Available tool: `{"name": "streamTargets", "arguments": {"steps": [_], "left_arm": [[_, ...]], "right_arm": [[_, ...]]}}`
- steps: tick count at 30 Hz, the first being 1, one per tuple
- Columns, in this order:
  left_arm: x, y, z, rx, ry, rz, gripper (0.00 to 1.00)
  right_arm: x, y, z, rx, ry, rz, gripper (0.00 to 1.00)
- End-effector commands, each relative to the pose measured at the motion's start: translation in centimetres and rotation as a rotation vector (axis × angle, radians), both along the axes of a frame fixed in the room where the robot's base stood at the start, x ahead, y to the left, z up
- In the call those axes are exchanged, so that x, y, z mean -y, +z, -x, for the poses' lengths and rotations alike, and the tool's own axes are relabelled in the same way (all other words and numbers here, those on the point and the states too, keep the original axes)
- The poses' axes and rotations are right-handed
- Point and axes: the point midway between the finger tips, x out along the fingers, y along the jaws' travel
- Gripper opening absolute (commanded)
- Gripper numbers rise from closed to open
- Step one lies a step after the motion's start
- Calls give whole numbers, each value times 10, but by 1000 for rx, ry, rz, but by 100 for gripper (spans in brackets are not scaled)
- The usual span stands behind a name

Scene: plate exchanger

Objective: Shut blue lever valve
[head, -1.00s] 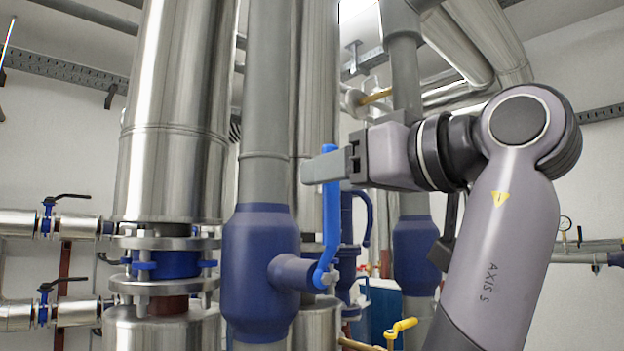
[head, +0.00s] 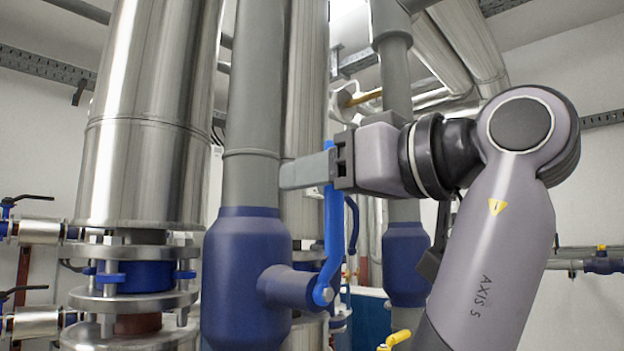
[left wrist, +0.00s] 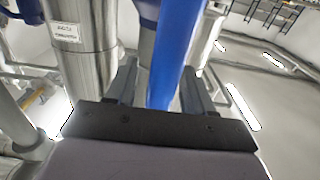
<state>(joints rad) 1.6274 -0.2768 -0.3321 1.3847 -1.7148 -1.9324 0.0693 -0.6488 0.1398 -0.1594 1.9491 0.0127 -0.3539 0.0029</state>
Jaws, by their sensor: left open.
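The blue lever (head: 333,225) stands nearly upright, roughly in line with the grey pipe, on a side stem of the dark blue valve body (head: 246,275). In the head view my left gripper (head: 305,170) reaches in from the right at the lever's upper part. Its near finger crosses in front of the lever, whose tip shows just above. The left wrist view shows the blue lever (left wrist: 178,55) running between the two open fingers (left wrist: 160,90), closer to the middle than to either side. Whether a finger touches it I cannot tell. My right gripper is out of view.
The grey pipe (head: 255,90) rises just behind and left of the fingertips. A large steel-clad pipe (head: 155,120) with a bolted flange stands further left. A second blue-bodied valve (head: 405,265) stands behind my arm. A yellow lever (head: 395,340) is at the bottom.

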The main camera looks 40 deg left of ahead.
Motion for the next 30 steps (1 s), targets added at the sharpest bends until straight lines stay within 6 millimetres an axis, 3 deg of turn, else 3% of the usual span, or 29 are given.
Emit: {"name": "streamTargets", "arguments": {"steps": [13, 14, 18, 30], "left_arm": [[2, 0, 1, 0, 0, 0, 52], [2, 0, 1, 0, 0, 0, 46], [2, 0, 1, 0, 0, 0, 0], [-4, -1, 0, -17, 0, 0, 0]], "right_arm": [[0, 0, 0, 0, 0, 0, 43], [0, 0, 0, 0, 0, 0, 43], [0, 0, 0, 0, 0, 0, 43], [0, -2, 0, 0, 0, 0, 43]]}}
